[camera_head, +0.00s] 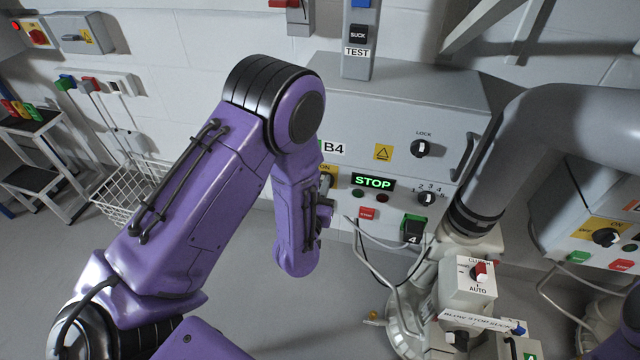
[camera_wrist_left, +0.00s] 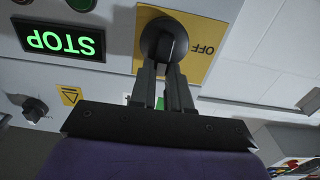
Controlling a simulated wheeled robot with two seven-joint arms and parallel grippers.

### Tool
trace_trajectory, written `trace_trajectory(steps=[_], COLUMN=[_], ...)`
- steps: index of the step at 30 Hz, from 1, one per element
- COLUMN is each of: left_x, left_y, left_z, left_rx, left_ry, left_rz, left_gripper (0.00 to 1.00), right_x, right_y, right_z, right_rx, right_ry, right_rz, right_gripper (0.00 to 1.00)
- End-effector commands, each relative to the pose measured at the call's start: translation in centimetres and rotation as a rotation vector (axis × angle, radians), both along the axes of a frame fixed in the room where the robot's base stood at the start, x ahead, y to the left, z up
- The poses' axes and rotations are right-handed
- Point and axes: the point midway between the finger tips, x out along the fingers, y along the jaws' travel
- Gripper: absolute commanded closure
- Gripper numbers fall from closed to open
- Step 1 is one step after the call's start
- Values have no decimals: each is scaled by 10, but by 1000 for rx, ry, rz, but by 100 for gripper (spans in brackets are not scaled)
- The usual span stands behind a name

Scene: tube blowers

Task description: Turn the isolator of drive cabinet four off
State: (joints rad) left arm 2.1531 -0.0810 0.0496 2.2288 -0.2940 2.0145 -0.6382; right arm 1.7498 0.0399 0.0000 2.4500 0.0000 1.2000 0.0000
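The drive cabinet marked B4 (camera_head: 335,149) is a grey box on the wall. Its isolator is a black rotary knob (camera_wrist_left: 163,38) on a yellow plate (camera_wrist_left: 205,65) in the left wrist view, which shows the cabinet upside down. The plate reads OFF at one side. The knob's handle points toward my gripper, away from OFF. My left gripper (camera_wrist_left: 165,78) has its two fingers close together, one on each side of the handle, apparently gripping it. In the head view the yellow plate's ON corner (camera_head: 328,170) shows, while my purple left arm hides the knob. My right gripper is out of view.
The cabinet also has a lit green STOP display (camera_head: 373,183), a LOCK knob (camera_head: 420,148) and a numbered selector (camera_head: 427,199). A thick grey pipe (camera_head: 560,110) stands to the right. Another cabinet with its own isolator (camera_head: 605,237) is at far right. A wire basket (camera_head: 130,195) hangs left.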

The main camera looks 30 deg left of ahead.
Motion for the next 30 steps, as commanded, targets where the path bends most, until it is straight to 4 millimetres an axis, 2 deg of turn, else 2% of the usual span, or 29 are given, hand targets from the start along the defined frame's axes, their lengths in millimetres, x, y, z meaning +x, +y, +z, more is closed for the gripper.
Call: trace_trajectory(steps=[14,30], left_x=[-1,-4], left_y=[2,13], left_z=[0,-4], left_rx=[-67,-507], left_ry=[-19,-144], left_rz=[1,2], left_gripper=[100,100], right_x=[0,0], right_y=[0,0], right_z=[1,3], right_rx=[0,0], right_ry=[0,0], right_rz=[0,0], right_gripper=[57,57])
